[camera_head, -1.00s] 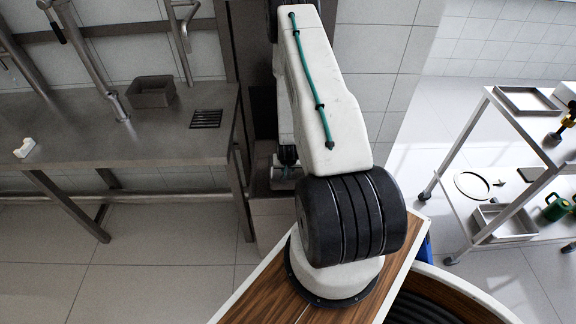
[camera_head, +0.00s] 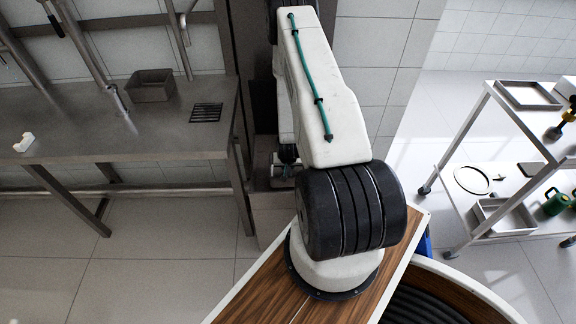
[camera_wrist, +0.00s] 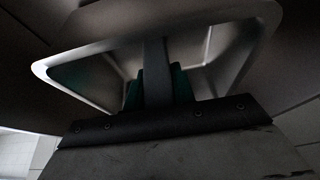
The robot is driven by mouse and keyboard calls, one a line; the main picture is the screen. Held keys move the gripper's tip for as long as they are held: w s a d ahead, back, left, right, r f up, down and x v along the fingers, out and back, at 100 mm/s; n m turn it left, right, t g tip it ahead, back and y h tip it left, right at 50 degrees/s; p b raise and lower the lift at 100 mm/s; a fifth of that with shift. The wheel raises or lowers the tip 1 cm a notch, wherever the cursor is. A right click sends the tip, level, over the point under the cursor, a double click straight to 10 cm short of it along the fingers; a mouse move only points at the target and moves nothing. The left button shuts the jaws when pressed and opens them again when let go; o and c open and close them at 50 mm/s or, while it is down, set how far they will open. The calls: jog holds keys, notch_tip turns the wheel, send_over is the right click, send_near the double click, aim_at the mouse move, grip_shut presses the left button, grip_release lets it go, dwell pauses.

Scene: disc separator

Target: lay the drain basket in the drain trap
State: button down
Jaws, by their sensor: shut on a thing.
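In the wrist view my gripper (camera_wrist: 158,88) has green-padded fingers shut on an upright grey strip. That strip seems to be part of the drain basket (camera_wrist: 262,22), a pale metal piece with a square rim, rounded corners and sloping walls around my fingers. The picture is dark, so I cannot tell whether all of that metal is the basket or partly the drain trap. I cannot make out the drain trap for sure in either view.
A steel counter (camera_head: 70,125) at left carries a grey open box (camera_head: 151,86), a dark slotted grate (camera_head: 206,113) and a small white object (camera_head: 24,142). A trolley at right holds a tray (camera_head: 527,95) above, and a lower tray (camera_head: 505,216) and green can (camera_head: 556,202).

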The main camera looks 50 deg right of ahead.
jog(key=shift+f, duration=0.35)
jog(key=c, duration=1.1)
grip_release()
jog(key=shift+r, duration=0.1)
jog(key=v, duration=0.7)
jog(key=shift+s+a+r, duration=0.1)
jog(key=shift+a+r, duration=0.05)
jog(key=shift+r, duration=0.15)
